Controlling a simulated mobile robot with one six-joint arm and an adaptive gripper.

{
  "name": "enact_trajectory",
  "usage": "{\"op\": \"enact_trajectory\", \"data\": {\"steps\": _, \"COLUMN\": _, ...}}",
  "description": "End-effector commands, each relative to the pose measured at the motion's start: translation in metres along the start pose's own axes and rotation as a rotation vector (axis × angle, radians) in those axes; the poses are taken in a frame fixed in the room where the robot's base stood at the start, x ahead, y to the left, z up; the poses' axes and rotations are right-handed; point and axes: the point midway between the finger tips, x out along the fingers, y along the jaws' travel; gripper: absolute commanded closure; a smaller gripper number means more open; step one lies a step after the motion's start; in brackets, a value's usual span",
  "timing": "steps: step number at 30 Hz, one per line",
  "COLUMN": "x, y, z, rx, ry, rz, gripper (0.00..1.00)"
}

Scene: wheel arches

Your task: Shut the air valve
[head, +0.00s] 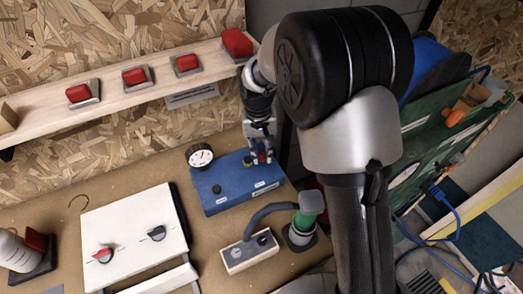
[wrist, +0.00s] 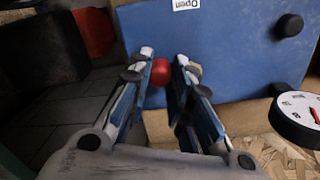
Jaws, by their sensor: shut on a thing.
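A blue panel box (head: 228,195) lies on the bench and fills much of the wrist view (wrist: 225,45). A red knob or handle end (wrist: 160,71) on it, seemingly the air valve's, is between my fingers. My gripper (wrist: 165,78) points down at the panel's upper right in the head view (head: 261,159), shut on the red handle. An "Open" label (wrist: 187,4) shows upside down in the wrist view. The fingers hide much of the handle, so its angle is unclear.
A white dial gauge (head: 200,155) is at the panel's upper left, with a black knob (head: 216,189) below. A green-topped device (head: 306,220) and a white switch box (head: 250,252) stand in front. A shelf (head: 115,95) with red buttons runs behind. A white panel (head: 135,235) lies left.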

Motion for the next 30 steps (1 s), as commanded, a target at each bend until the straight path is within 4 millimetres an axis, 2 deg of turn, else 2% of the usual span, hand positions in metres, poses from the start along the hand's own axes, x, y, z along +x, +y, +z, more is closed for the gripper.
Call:
{"op": "enact_trajectory", "data": {"steps": 8, "x": -0.001, "y": 0.001, "z": -0.003, "rx": -0.074, "ry": 0.003, "rz": 0.000, "gripper": 1.00}}
{"op": "enact_trajectory", "data": {"steps": 21, "x": -0.002, "y": 0.000, "z": -0.016, "rx": -0.374, "ry": 0.016, "rz": 0.000, "gripper": 1.00}}
{"op": "enact_trajectory", "data": {"steps": 30, "x": -0.001, "y": -0.002, "z": -0.022, "rx": -0.516, "ry": 0.026, "rz": 0.000, "gripper": 1.00}}
